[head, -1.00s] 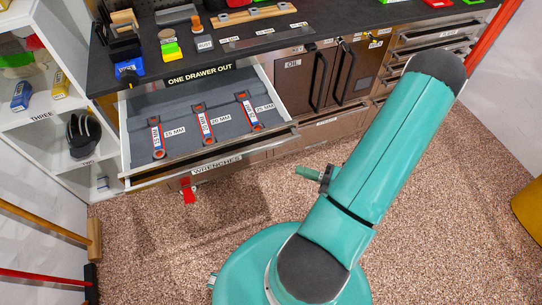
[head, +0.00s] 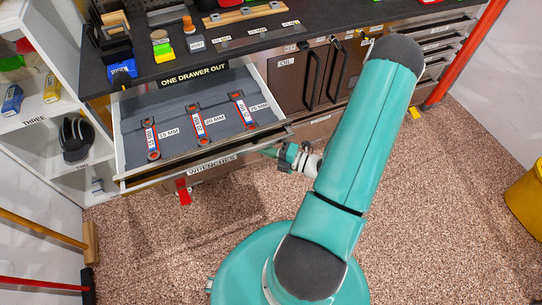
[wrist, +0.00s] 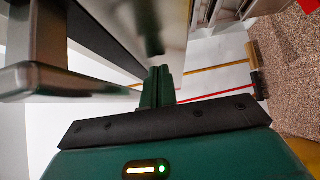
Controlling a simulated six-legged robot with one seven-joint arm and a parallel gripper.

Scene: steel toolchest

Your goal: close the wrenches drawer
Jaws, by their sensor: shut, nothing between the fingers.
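The wrenches drawer (head: 160,175) is pulled out from the chest, with its label on the front. In the head view my gripper (head: 268,152) is near the right end of the drawer front, in front of the chest. I cannot tell whether it touches the drawer. In the wrist view my gripper (wrist: 161,77) has its fingers together and empty. A blurred metal bar (wrist: 40,80), possibly a handle or drawer edge, is close on the left.
The worktop (head: 150,65) above holds blocks and small boxes. A double-door oil cabinet (head: 290,85) with dark handles is right of the drawer. White shelves (head: 40,130) stand on the left. A yellow bin (head: 525,195) is at the far right.

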